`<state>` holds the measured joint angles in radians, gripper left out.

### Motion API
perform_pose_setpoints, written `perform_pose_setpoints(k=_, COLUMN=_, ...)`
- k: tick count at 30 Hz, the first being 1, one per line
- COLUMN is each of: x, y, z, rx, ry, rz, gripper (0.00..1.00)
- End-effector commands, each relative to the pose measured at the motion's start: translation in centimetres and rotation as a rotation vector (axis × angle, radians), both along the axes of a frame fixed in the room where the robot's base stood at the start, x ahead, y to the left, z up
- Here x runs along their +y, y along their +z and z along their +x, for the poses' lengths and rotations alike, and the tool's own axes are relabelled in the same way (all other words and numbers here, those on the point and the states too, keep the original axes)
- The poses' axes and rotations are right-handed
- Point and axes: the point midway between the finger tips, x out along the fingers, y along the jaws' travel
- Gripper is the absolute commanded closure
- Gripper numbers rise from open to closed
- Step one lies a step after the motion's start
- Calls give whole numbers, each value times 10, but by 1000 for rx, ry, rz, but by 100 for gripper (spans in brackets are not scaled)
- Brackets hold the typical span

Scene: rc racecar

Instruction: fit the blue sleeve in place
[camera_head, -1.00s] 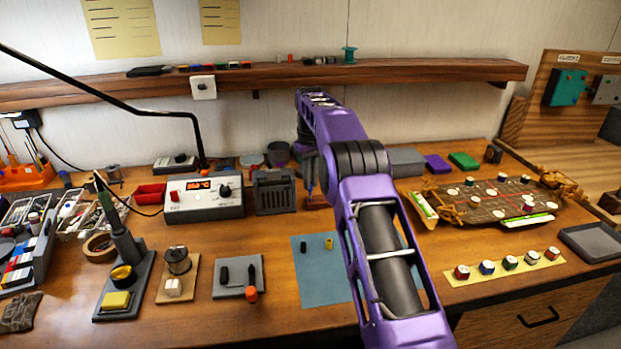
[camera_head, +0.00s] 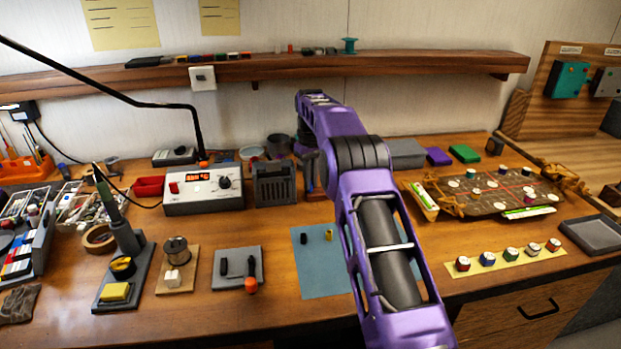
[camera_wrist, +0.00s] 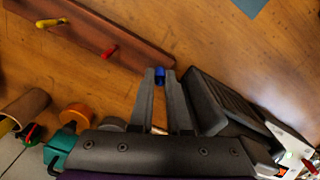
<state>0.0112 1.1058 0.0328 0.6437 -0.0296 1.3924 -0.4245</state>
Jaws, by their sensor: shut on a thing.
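My gripper (camera_wrist: 160,82) shows in the wrist view with its two dark fingers close together. A small blue sleeve (camera_wrist: 160,74) is held between the fingertips, beside the edge of a brown wooden bar. The bar (camera_wrist: 125,45) carries a yellow piece (camera_wrist: 50,22) and a red peg (camera_wrist: 110,51). I cannot tell whether the sleeve touches the bar. In the head view my purple arm reaches over the bench toward the back, and the gripper's tips are hard to make out there.
A finned black box (camera_head: 274,185) stands close to the gripper's right in the wrist view (camera_wrist: 222,100). A soldering station (camera_head: 203,193) is left of it. A blue mat (camera_head: 322,280) carries small black and yellow cylinders. A car-like board (camera_head: 490,200) lies at the right.

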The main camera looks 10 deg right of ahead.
Motion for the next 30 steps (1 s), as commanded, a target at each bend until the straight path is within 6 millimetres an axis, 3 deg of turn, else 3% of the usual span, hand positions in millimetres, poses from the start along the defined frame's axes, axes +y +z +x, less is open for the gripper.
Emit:
perform_pose_setpoints(k=10, x=0, y=-3, z=0, rx=0, ry=0, rz=0, gripper=100)
perform_pose_setpoints(k=11, x=0, y=-3, z=0, rx=0, ry=0, rz=0, gripper=83)
perform_pose_setpoints(k=16, x=0, y=-3, z=0, rx=0, ry=0, rz=0, gripper=52)
perform_pose_setpoints(k=23, x=0, y=-3, z=0, rx=0, ry=0, rz=0, gripper=50)
perform_pose_setpoints(k=27, x=0, y=-3, z=0, rx=0, ry=0, rz=0, gripper=25)
perform_pose_setpoints(k=30, x=0, y=-3, z=0, rx=-1, ry=0, rz=0, gripper=25)
